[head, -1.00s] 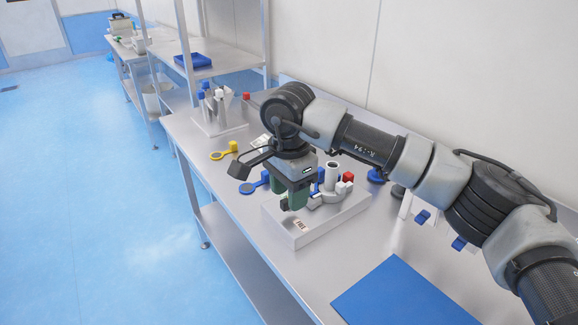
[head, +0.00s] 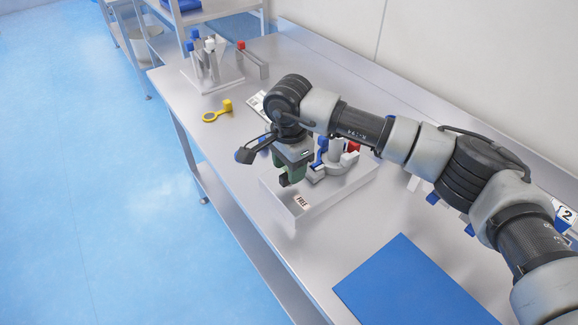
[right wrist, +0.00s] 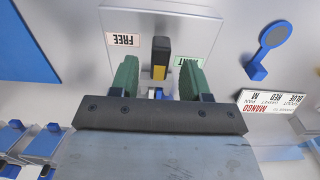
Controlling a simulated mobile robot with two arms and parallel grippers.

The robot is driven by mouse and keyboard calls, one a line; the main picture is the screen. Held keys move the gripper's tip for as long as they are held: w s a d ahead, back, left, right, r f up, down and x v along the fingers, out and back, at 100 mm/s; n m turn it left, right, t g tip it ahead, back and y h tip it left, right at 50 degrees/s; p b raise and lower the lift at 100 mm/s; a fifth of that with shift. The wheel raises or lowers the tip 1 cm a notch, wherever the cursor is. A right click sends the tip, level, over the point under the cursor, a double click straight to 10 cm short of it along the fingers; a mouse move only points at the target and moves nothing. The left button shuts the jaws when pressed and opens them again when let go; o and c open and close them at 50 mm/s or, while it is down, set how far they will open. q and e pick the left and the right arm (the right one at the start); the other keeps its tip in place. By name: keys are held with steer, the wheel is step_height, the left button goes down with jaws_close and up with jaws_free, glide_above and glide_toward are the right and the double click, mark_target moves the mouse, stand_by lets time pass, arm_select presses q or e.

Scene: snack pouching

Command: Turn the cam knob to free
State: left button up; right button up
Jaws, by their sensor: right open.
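The cam knob (right wrist: 160,58) is a black bar with a yellow mark, seen in the right wrist view between the green fingers of my right gripper (right wrist: 158,78). The fingers are open, one on each side of the knob, and I see gaps. A "FREE" label (right wrist: 124,40) lies left of the knob; a green label (right wrist: 187,62) to its right is partly hidden by a finger. In the head view my right gripper (head: 288,176) points down over the white fixture base (head: 318,212), near its "FREE" label. My left gripper is not in view.
A blue mat (head: 410,285) lies at the front right of the table. A yellow ring-shaped piece (head: 212,117) and a white holder with capped tubes (head: 215,72) stand further back. A printed card (right wrist: 272,103) lies beside the fixture. The table's left front is clear.

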steer(key=shift+f, duration=0.85)
steer(key=shift+c, duration=0.5)
jaws_close()
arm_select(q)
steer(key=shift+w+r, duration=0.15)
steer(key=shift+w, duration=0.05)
